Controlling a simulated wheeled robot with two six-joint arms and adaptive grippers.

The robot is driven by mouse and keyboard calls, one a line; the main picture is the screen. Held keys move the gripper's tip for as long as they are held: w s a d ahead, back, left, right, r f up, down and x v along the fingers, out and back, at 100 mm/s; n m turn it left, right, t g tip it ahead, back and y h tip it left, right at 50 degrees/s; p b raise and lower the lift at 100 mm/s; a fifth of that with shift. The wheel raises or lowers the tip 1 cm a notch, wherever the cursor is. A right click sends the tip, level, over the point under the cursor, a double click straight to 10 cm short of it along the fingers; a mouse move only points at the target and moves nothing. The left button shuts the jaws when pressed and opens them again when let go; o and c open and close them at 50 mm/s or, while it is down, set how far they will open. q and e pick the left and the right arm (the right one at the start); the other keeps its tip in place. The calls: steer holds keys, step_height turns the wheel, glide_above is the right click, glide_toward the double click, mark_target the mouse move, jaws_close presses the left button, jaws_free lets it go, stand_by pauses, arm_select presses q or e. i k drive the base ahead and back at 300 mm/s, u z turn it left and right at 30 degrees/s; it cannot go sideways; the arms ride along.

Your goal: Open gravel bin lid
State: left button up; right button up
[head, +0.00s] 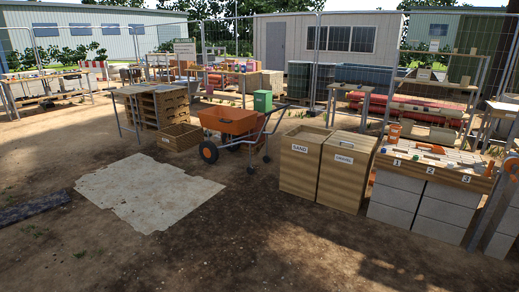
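The gravel bin (342,184) is a tall, light wooden box with a white GRAVEL label on its front. It stands right of centre in the head view. Its flat lid (352,143) lies down on top and looks shut. Neither of my grippers shows in the head view.
A block-built bench (399,206) with numbered tops and small items stands just right of the gravel bin. An orange wheelbarrow (228,121) and an open wooden crate (180,136) stand to the left. A pale sheet (150,192) lies on the dirt. The ground before the bins is clear.

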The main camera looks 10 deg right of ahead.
mark_target(363, 144)
steer(key=z, duration=0.4)
steer(key=i, duration=3.2)
steer(key=z, duration=0.65)
steer(key=i, duration=2.05)
steer(key=z, duration=0.25)
